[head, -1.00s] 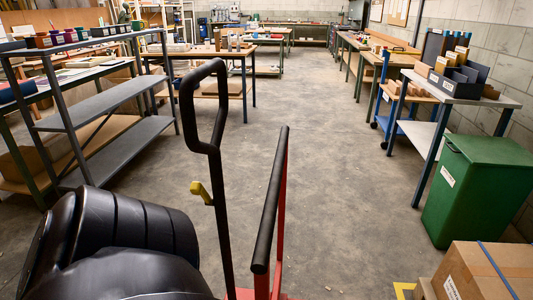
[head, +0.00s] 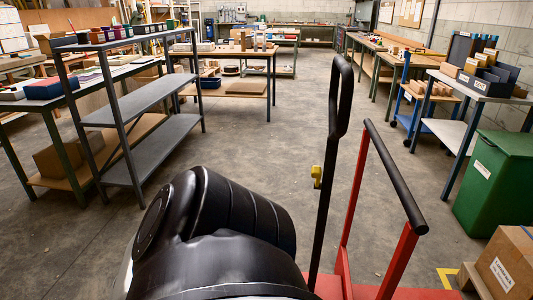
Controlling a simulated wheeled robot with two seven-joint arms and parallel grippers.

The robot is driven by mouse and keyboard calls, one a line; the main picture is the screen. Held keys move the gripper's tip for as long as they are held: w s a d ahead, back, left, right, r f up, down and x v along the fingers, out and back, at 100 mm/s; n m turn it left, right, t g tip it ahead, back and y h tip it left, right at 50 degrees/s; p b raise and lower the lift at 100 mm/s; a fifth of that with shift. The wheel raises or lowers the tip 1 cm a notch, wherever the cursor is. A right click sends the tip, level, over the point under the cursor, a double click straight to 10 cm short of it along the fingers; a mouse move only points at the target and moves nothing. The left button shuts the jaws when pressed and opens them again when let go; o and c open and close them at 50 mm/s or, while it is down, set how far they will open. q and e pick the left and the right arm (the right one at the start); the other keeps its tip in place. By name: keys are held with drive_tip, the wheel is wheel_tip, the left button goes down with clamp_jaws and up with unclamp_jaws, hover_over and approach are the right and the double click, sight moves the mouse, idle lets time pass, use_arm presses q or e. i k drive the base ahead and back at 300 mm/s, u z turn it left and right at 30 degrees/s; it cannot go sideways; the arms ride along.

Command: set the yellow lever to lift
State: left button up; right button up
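The yellow lever (head: 317,176) sits on the left side of a black upright handle (head: 341,95) with a loop at its top. The handle rises from a red base at the bottom of the head view. My black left arm fills the lower middle, left of the handle and below the lever. Its gripper is not visible, and my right gripper is not visible either. No contact with the lever shows.
A red frame (head: 353,200) with a black top bar (head: 395,178) stands right of the handle. A grey shelf rack (head: 155,145) is at left. A green bin (head: 497,185) and a cardboard box (head: 512,270) are at right. The middle floor is clear.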

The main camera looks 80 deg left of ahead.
sight(315, 171)
drive_tip(key=k, duration=0.45)
drive_tip(key=u, duration=1.85)
drive_tip(key=i, duration=1)
drive_tip(key=z, duration=1.6)
drive_tip(key=k, duration=0.85)
drive_tip(key=u, duration=1.4)
drive_tip(key=i, duration=0.5)
drive_tip(key=u, duration=0.05)
